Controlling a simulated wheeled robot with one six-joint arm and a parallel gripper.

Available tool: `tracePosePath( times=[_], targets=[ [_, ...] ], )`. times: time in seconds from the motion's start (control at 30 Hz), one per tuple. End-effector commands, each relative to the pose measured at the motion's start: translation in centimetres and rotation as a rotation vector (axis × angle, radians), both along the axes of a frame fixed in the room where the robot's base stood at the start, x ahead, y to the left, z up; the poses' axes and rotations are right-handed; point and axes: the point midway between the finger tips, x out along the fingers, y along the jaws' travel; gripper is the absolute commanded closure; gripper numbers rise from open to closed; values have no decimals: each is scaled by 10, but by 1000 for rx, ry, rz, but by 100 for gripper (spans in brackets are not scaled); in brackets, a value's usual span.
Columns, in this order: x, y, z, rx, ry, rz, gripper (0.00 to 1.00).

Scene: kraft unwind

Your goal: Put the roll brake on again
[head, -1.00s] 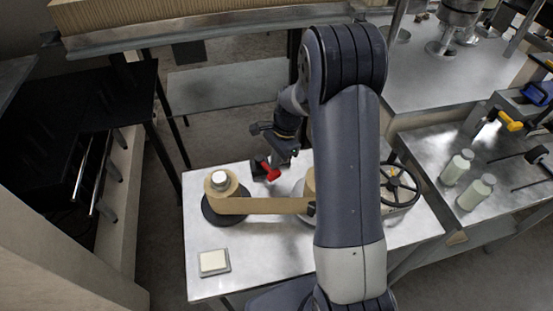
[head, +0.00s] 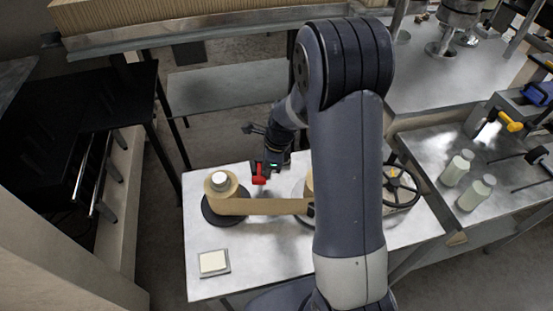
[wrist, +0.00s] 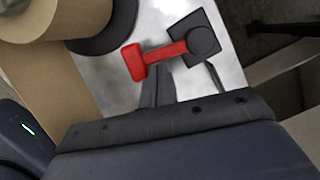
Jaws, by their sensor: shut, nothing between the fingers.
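The roll brake is a red T-shaped lever (wrist: 158,58) on a black square block (wrist: 197,42), seen whole in the wrist view. The lever's crossbar end points toward the brown paper. In the head view the red lever (head: 259,174) shows behind the paper strip, right of the roll, with its block mostly hidden by my gripper. The kraft roll (head: 219,184) sits on a dark disc at the left of the table. My gripper (wrist: 162,68) is shut and empty, its fingertips close beside the lever; I cannot tell whether they touch it.
The paper strip (head: 265,206) runs from the roll to the right, where my arm hides part of it. A black handwheel (head: 400,186) stands at the right of the table (head: 260,260). A small pale pad (head: 213,263) lies at the front left. The front middle is clear.

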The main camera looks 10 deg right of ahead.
Motion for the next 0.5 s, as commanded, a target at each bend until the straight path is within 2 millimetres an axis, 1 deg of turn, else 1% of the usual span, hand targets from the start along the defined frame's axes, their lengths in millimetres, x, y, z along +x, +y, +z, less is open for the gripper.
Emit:
tracePosePath(
  times=[0.2,0.5],
  targets=[
    [-1,5,0,0,1,5,100],
    [-1,7,0,0,0,6,100]
  ],
)
